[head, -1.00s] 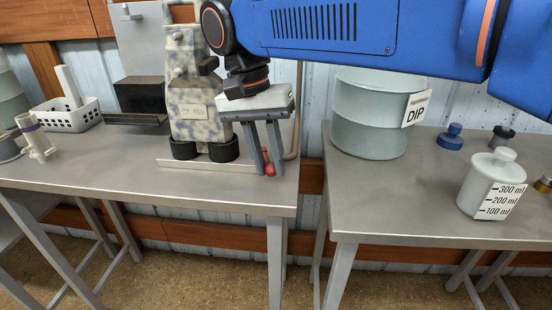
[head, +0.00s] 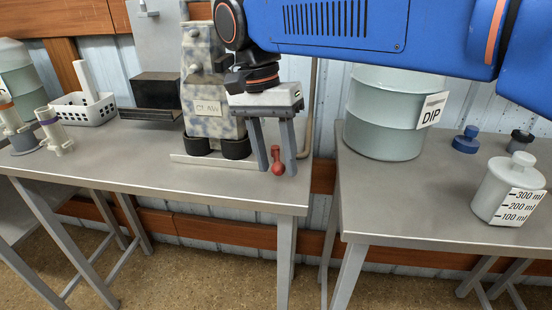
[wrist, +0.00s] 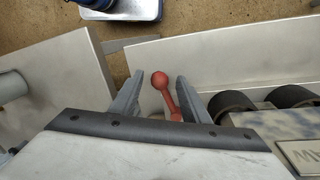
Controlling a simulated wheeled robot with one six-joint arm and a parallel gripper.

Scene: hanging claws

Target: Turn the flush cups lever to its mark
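My gripper (head: 277,169) is open, pointing down, with one finger on each side of the lever. In the wrist view the lever (wrist: 161,82) stands between the two fingers (wrist: 158,97), with gaps on both sides. The lever's base is partly hidden by my gripper's body. I cannot make out a mark for the lever.
The steel bench (head: 150,165) is clear in front of the machine. A white basket (head: 84,110) and cups on holders (head: 53,135) stand left. Across a gap, another bench (head: 400,205) holds a DIP drum (head: 385,115) and a white measuring bottle (head: 503,190). A pipe rises behind my gripper.

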